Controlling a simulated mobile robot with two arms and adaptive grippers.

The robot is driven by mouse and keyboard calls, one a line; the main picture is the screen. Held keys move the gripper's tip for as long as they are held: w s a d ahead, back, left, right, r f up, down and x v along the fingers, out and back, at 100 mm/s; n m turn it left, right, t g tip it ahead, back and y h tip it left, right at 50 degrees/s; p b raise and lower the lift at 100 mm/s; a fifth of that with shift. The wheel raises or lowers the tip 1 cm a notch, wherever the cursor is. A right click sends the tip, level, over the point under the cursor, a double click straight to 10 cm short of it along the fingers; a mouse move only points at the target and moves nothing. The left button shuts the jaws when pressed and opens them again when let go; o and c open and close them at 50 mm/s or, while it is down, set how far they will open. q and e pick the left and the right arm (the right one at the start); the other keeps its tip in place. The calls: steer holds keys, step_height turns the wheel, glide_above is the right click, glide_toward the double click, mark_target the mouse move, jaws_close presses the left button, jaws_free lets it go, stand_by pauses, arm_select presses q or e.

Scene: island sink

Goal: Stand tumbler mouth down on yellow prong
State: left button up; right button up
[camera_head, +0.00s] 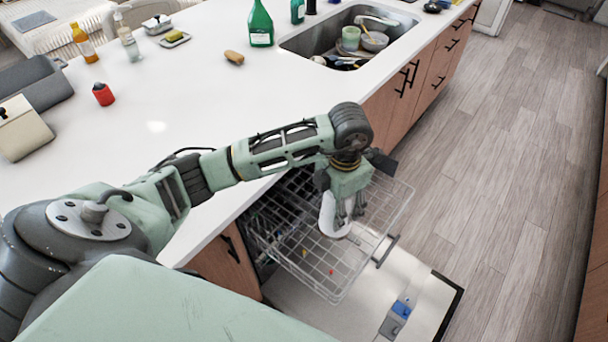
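My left gripper (349,217) points down over the pulled-out dishwasher rack (348,277). It appears shut on a white tumbler (331,217), which hangs at the left side of the fingers, over the rack's wires. The fingers cover part of the tumbler, and I cannot tell which way its mouth faces. A small yellow prong (304,253) stands in the rack, below and left of the tumbler and apart from it. A small red prong (331,272) is nearer the rack's front. My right gripper is not in view.
The dishwasher door (420,300) is folded down below the rack. The white counter (190,95) borders the rack on the left. The sink (320,42) at the back holds a green cup (350,38) and a bowl (374,42). The wooden floor on the right is clear.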

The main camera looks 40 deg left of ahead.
arm_select(q)
steer(key=a+f+n, duration=0.1)
steer(key=f+n, duration=0.1)
steer(key=n, duration=0.2)
steer(key=a+f+n, duration=0.1)
steer(key=f+n, duration=0.2)
steer(key=n, duration=0.2)
steer(key=a+f+n+p, duration=0.1)
steer(key=f+n, duration=0.1)
steer(key=n, duration=0.2)
steer(key=shift+w+a+f+n, duration=0.25)
steer(key=shift+w+a+n, duration=0.05)
steer(key=shift+w, duration=0.05)
steer(key=s+a+f+n, duration=0.2)
steer(key=a+f+n, duration=0.2)
steer(key=f+n, duration=0.4)
steer(key=n, duration=0.5)
steer(key=shift+s+a+p, duration=0.3)
steer(key=shift+a+p, duration=0.05)
steer(key=shift+p, duration=0.05)
step_height(320, 180, down, 9)
steer(key=b, duration=0.6)
steer(key=shift+f+b, duration=0.15)
steer(key=shift+b, duration=0.15)
steer(key=shift+f+b, duration=0.75)
steer(key=shift+f, duration=0.35)
steer(key=shift+f, duration=0.25)
